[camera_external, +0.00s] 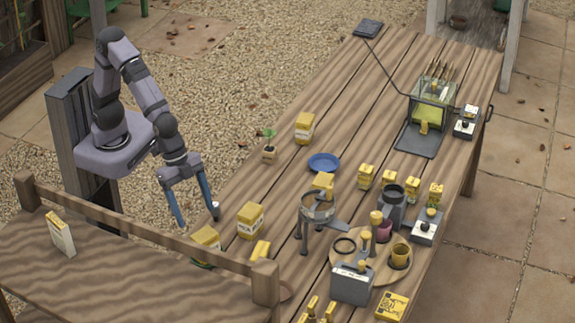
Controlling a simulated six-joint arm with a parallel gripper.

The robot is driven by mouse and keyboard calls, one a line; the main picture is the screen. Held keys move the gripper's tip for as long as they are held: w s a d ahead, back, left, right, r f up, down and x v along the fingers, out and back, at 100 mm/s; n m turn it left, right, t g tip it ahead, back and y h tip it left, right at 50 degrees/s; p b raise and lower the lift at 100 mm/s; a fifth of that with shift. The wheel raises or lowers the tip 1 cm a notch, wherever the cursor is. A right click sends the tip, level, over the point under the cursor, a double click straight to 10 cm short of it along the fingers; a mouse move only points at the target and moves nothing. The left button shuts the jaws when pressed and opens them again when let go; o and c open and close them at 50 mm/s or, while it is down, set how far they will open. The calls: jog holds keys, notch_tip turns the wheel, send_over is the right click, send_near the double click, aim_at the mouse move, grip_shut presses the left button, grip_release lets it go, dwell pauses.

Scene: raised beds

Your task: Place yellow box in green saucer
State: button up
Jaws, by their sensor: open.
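My gripper (197,222) hangs at the table's left edge with its two blue fingers spread and nothing visible between them. Several yellow boxes stand on the table; I cannot tell which one the task means. One yellow box (250,220) stands to the right of the gripper. Another yellow box (206,238) is just below the fingers in the picture, partly hidden by the wooden rail. A sliver of green (203,264) shows at its foot; I cannot tell whether this is the green saucer.
A wooden rail (140,228) crosses the near left. A potted seedling (269,152) and a yellow box (305,128) stand farther back. A metal ring stand (318,208) and a round board (341,266) with cups crowd the middle right. The table's back left is mostly clear.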

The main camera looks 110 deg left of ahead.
jog(key=s+a+f+n+g+y, duration=0.1)
jog(key=s+a+f+n+g, duration=0.1)
jog(key=s+a, duration=0.5)
jog(key=s+a+f+n+g, duration=0.1)
jog(key=s+a+n+g, duration=0.1)
jog(key=s+a, duration=0.6)
jog(key=s, duration=0.2)
jog(key=shift+s+a+f+y, duration=0.15)
jog(key=shift+s+f+y, duration=0.25)
